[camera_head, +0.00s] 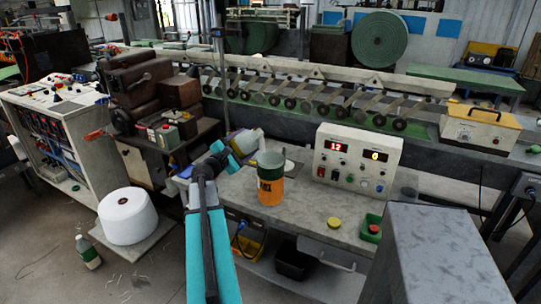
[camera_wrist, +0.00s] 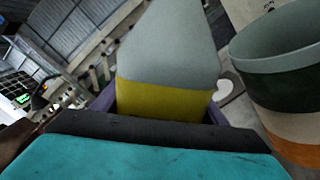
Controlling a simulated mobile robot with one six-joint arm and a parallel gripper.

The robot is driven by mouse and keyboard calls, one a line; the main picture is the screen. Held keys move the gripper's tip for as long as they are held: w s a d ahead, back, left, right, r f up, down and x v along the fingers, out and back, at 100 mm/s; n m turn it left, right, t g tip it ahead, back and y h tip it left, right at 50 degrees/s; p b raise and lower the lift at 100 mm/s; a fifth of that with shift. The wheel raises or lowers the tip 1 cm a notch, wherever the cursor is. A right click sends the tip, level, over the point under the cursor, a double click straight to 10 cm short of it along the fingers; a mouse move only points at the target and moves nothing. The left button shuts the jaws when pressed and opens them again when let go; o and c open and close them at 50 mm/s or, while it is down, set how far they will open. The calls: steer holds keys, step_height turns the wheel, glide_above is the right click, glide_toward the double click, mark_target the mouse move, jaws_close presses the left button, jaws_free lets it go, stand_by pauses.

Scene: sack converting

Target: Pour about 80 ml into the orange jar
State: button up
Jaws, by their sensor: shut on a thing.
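The orange jar (camera_head: 270,191) stands upright on the grey bench, with a pale green-grey upper part and an open top. In the wrist view the jar (camera_wrist: 283,62) is at the right, with a dark band and orange low down. My gripper (camera_head: 226,150) is shut on a pale grey container with a yellow band (camera_wrist: 166,50), between purple fingers. In the head view this container (camera_head: 248,141) is tilted toward the jar, just left of and above its rim. No stream of liquid shows, and the contents of both are hidden.
A control box (camera_head: 357,160) with red digits stands right of the jar. A yellow button (camera_head: 334,222) and a green box with a red button (camera_head: 371,228) lie at the bench front. Bench is clear around the jar's front.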

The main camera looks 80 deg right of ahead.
steer(key=shift+s+a+r, duration=0.1)
steer(key=shift+s+r, duration=0.05)
steer(key=shift+r, duration=0.2)
steer(key=shift+s+a+f+n+p, duration=0.1)
steer(key=shift+s+f+n+p, duration=0.35)
steer(key=shift+n+p, duration=0.5)
steer(key=shift+w+f+n, duration=0.1)
steer(key=shift+f+n, duration=0.3)
steer(key=shift+n, duration=0.45)
steer(key=shift+r+n+p, duration=1)
steer(key=shift+r+p, duration=0.7)
steer(key=shift+p, duration=0.65)
steer(key=n+p, duration=0.1)
steer(key=r+p, duration=0.1)
steer(key=p, duration=0.1)
steer(key=shift+s+a+r+n, duration=0.1)
steer(key=shift+s+r+n, duration=0.05)
steer(key=shift+s+n, duration=0.25)
steer(key=shift+s+a+f+n+p, duration=0.1)
steer(key=shift+f+n+p, duration=0.1)
steer(key=shift+n+p, duration=0.25)
steer(key=shift+s+f+n+p, duration=0.15)
steer(key=shift+n+p, duration=0.1)
steer(key=shift+n, duration=0.3)
steer(key=shift+f, duration=0.1)
